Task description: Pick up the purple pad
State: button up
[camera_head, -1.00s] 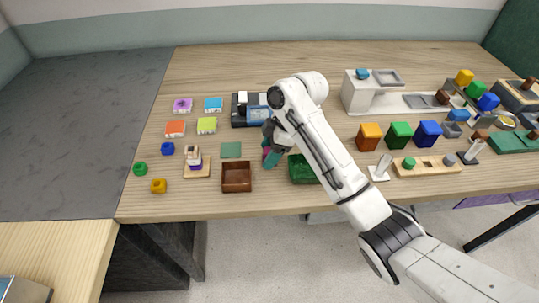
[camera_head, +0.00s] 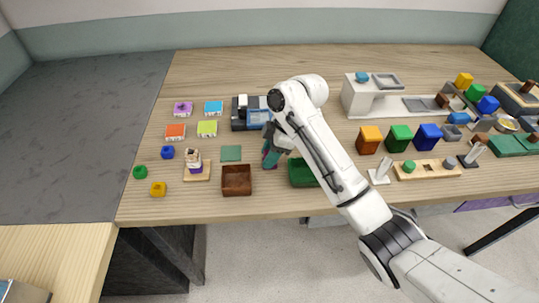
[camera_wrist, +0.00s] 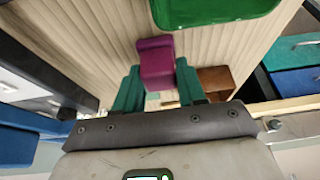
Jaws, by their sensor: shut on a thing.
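The purple pad (camera_wrist: 155,58) is a small magenta-purple block. In the wrist view it sits between the two teal fingers of my gripper (camera_wrist: 157,72), which is shut on it. In the head view my gripper (camera_head: 271,156) is low over the table between the brown tray and the green tray. Only a sliver of purple shows at the fingers there. The pad's far side is hidden, and I cannot tell whether it touches the table.
The brown tray (camera_head: 237,190) is left of my gripper and the green tray (camera_head: 303,180) right of it. A flat green square (camera_head: 231,153) lies to the left. A dark device (camera_head: 240,122) stands behind. Orange, green and blue blocks (camera_head: 428,133) stand further right.

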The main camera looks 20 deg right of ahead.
jog(key=shift+r, duration=0.7)
jog(key=s+r+p, duration=0.6)
jog(key=s+r, duration=0.5)
jog(key=s, duration=0.3)
jog(key=shift+r+p, duration=0.2)
jog(key=shift+p, duration=0.2)
jog(key=shift+a, duration=0.1)
